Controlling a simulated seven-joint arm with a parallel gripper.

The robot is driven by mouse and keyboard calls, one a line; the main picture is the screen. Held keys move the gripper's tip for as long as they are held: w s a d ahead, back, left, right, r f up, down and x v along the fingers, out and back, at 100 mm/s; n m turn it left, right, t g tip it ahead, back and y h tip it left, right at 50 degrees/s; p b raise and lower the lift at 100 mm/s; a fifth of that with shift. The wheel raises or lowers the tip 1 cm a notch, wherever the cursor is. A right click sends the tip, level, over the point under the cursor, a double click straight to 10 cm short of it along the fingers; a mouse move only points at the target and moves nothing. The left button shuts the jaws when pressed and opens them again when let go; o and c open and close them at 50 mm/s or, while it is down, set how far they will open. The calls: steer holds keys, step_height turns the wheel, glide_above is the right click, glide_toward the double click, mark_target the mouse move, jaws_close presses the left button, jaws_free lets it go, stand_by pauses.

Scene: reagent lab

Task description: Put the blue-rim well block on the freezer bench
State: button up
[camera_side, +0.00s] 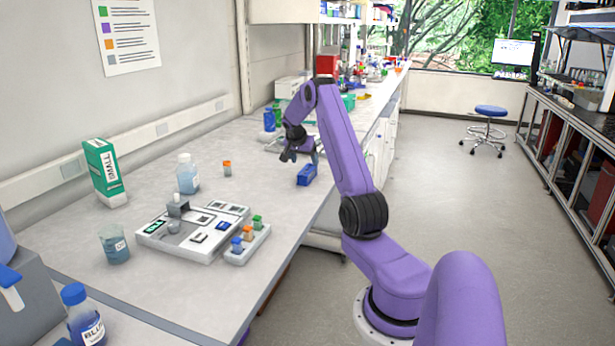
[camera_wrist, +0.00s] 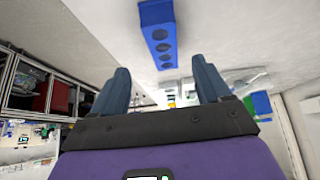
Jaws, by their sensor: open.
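A blue block (camera_side: 306,175) lies on the bench near its right edge. In the wrist view the blue block (camera_wrist: 159,35) shows a row of round wells along one face, ahead of the fingertips. It looks like the well block; I cannot make out a separate rim. My gripper (camera_side: 300,157) is open and empty, just above and behind the block in the side view, apart from it. Its two fingers also show in the wrist view (camera_wrist: 160,78), with nothing between them. No surface in view is clearly marked as the freezer bench.
The bench (camera_side: 150,285) holds a white instrument (camera_side: 185,250), a rack of colour-capped vials (camera_side: 245,255), a beaker (camera_side: 114,246), a bottle (camera_side: 187,175), a small orange-capped vial (camera_side: 227,168) and a green-and-white box (camera_side: 106,172). Blue and green bottles stand behind my gripper. Bench around the block is clear.

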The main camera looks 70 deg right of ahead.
mark_target(307, 171)
steer(key=shift+w+x, duration=0.15)
steer(key=shift+x, duration=2.05)
steer(key=shift+w+x, duration=0.15)
steer(key=shift+x, duration=2.05)
steer(key=shift+d+r, duration=0.1)
steer(key=shift+c, duration=0.3)
steer(key=c, duration=1.2)
steer(key=shift+r, duration=0.1)
